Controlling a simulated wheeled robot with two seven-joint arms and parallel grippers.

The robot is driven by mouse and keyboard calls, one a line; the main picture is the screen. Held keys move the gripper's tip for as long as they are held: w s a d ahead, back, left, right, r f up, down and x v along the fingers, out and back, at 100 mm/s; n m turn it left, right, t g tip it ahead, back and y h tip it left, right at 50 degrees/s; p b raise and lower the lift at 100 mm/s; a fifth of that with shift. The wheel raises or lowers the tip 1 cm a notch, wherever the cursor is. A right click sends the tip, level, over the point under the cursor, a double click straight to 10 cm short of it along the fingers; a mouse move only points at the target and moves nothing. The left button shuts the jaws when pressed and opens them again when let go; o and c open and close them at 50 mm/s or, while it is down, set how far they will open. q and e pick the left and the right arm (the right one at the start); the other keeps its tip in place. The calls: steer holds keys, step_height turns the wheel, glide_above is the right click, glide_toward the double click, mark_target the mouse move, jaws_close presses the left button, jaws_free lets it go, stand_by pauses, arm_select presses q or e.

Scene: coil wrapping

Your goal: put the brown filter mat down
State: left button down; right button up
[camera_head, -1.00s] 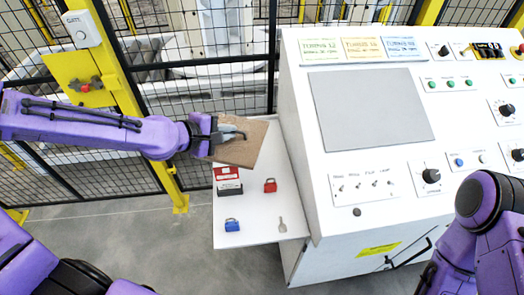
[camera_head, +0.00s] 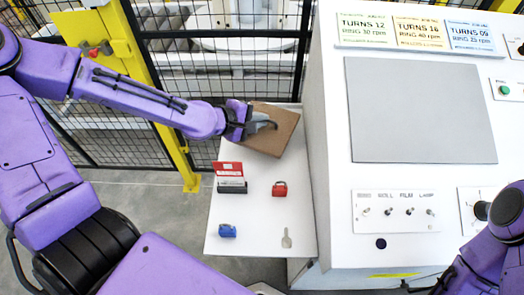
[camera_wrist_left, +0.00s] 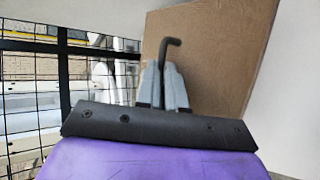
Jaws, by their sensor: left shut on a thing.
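The brown filter mat (camera_head: 282,136) is a flat, squarish tan-brown board at the back of the white side shelf (camera_head: 258,243). I cannot tell whether the mat touches the shelf. My right arm shows at the lower right, but its gripper is out of view.
On the shelf are a red and black case (camera_head: 231,178), a red padlock (camera_head: 280,189), a blue padlock (camera_head: 227,231) and a grey key-like shape (camera_head: 286,238). The white control console (camera_head: 340,215) rises close on the right. Black mesh fence (camera_head: 180,55) stands behind.

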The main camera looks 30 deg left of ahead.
mark_target(258, 134)
arm_select(q)
step_height(258, 134, down, 6)
steer(key=shift+s+a, duration=0.1)
steer(key=shift+f, duration=0.2)
steer(key=shift+f+b, duration=0.1)
steer(key=shift+b, duration=0.2)
steer(key=c, duration=1.2)
jaws_free()
steer(key=shift+c, duration=0.2)
steer(key=p+v, duration=0.1)
steer(key=v, duration=0.2)
steer(key=p+v, duration=0.1)
steer(key=v, duration=0.2)
steer(key=shift+s+r, duration=0.1)
steer(key=shift+r, duration=0.3)
steer(key=p+v, duration=0.4)
steer(key=v, duration=0.1)
steer(key=shift+s+a+p, duration=0.1)
steer(key=shift+s+p, duration=0.2)
steer(key=shift+p, duration=0.05)
